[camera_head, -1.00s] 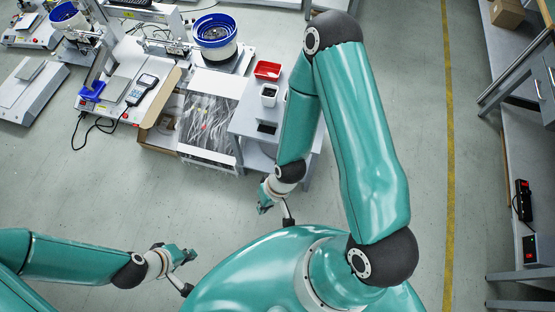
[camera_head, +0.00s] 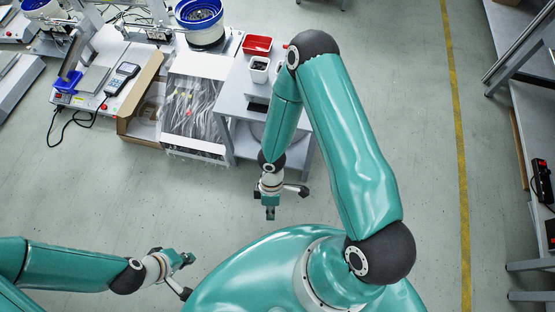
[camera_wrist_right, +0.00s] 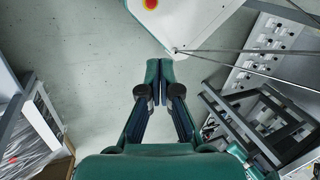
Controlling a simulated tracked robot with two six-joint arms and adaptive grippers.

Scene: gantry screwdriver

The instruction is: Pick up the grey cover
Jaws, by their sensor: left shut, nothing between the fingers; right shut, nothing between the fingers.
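I cannot make out a grey cover with certainty in either view. My right gripper (camera_head: 270,212) is shut and empty in the head view, over the floor just in front of the small grey table (camera_head: 232,105). In the right wrist view its two fingers (camera_wrist_right: 159,75) meet at the tips, with nothing between them. My left gripper (camera_head: 190,259) is shut and empty at the lower left, over bare floor and well away from the tables.
The small table holds a red bin (camera_head: 257,45) and a white container (camera_head: 259,70) with dark contents. Beside it are an open cardboard box (camera_head: 143,112) and a clear-covered bin (camera_head: 195,115). A workbench with a blue-rimmed bowl (camera_head: 200,14) stands behind. Floor at centre left is free.

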